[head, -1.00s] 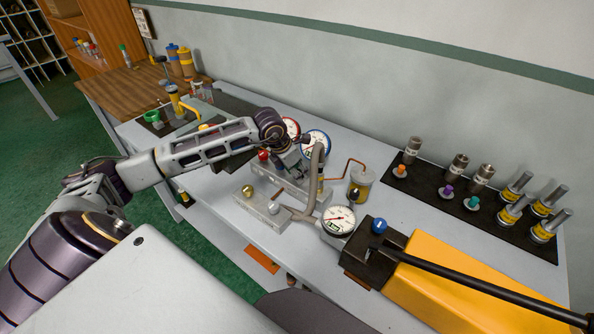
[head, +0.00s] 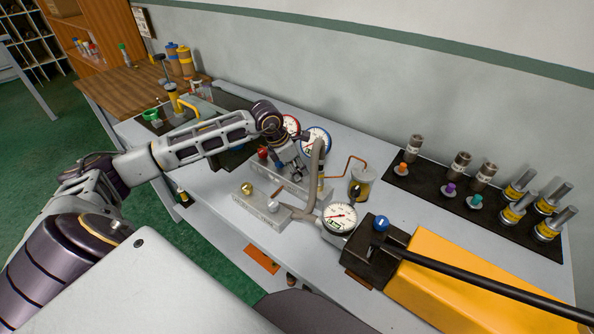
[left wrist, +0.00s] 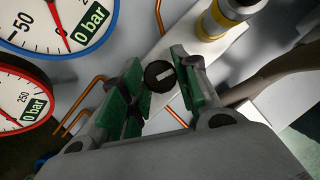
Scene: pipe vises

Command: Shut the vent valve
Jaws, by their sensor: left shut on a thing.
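My left gripper (head: 295,171) points down at the rear valve block (head: 322,196), just in front of the gauges. A red knob (head: 263,152) stands left of the gripper. A brass knob (head: 247,188) and a silver knob (head: 273,206) stand on the front block (head: 250,207). My right gripper is out of view.
A red-rimmed gauge (left wrist: 18,100) and a blue-rimmed gauge (left wrist: 52,28) both read 0 bar, close to the fingers. A grey hose (head: 317,180) arches right of the gripper. A white gauge (head: 340,216) and a yellow pump (head: 440,285) with a blue knob (head: 380,223) stand front right.

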